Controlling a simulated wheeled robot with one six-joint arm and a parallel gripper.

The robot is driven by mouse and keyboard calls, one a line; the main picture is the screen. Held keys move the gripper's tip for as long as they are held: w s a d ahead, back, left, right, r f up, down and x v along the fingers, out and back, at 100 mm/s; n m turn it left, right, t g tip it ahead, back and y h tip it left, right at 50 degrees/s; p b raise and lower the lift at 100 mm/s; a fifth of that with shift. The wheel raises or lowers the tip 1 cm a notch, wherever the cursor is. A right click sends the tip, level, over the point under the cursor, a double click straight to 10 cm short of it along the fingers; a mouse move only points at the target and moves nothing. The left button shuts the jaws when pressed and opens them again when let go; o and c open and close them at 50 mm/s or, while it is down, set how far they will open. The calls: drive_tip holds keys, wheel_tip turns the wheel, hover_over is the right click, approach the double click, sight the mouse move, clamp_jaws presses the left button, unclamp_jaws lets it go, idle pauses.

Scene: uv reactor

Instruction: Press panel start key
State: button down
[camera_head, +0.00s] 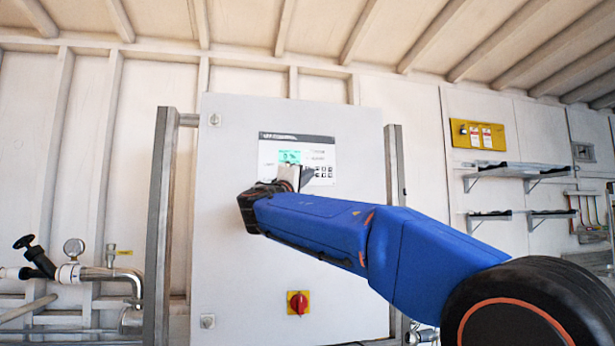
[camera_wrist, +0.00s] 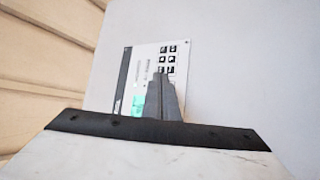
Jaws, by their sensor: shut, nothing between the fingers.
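The control panel (camera_head: 268,150) is a white plate with a dark header strip and a lit green display (camera_head: 289,157), on the front of a light grey cabinet (camera_head: 240,290). Small dark square keys (camera_head: 326,172) sit at its lower right. My gripper (camera_head: 306,178) is in front of the panel's lower part and hides some of it. In the wrist view the panel (camera_wrist: 143,70) appears turned, with its keys (camera_wrist: 167,53) just beyond the tips of my shut gripper (camera_wrist: 159,77). Which key is start is too small to read. Contact cannot be told.
A red rotary switch on a yellow plate (camera_head: 298,302) is low on the cabinet. Grey posts (camera_head: 161,220) stand on both sides. Pipes with a gauge (camera_head: 74,248) and valve are at left. Wall shelves (camera_head: 515,170) and a yellow tag board (camera_head: 478,135) are at right.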

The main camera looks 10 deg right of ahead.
drive_tip(key=shift+w, duration=0.15)
drive_tip(key=shift+w, duration=0.25)
drive_tip(key=shift+w, duration=0.25)
idle(0.8)
drive_tip(key=shift+s, duration=0.7)
drive_tip(key=s, duration=0.5)
idle(0.6)
idle(0.6)
